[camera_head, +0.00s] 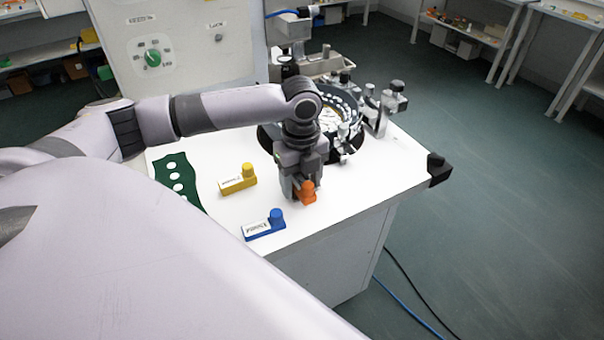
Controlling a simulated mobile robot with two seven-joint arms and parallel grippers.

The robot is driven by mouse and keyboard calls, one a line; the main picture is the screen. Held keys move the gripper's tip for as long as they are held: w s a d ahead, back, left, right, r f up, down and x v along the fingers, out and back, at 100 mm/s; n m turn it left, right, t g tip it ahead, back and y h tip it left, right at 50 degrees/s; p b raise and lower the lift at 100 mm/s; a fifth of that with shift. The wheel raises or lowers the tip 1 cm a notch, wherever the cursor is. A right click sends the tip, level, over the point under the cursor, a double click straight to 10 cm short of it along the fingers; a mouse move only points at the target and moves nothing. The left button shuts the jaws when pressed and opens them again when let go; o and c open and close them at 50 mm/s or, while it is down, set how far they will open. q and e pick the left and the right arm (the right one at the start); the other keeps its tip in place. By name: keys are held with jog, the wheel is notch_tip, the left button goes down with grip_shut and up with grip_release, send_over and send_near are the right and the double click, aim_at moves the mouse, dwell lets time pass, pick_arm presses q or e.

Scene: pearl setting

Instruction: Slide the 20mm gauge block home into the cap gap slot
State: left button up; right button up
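My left gripper (302,190) points down over the front part of the white table, at an orange block with a round knob (308,187). The gripper hides most of the orange block, and I cannot tell whether the fingers are closed on it. A yellow block with a knob (238,182) and a blue block with a knob (262,227) lie on the table to the left. Their labels are too small to read, so I cannot tell which is 20mm. A dark round fixture (357,95) stands behind the gripper, partly hidden; I cannot make out the cap gap slot. My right gripper is not in view.
The white table (385,178) has a black corner guard (439,170) at right. A green strip with white discs (180,180) lies at left. A panel with a green dial (165,50) stands behind. Metal fittings (384,108) flank the fixture. The table's front right is clear.

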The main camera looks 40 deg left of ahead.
pick_arm(q)
notch_tip(320, 180, up, 7)
jog(key=shift+r, duration=0.1)
dwell(0.4)
jog(key=shift+s, duration=0.1)
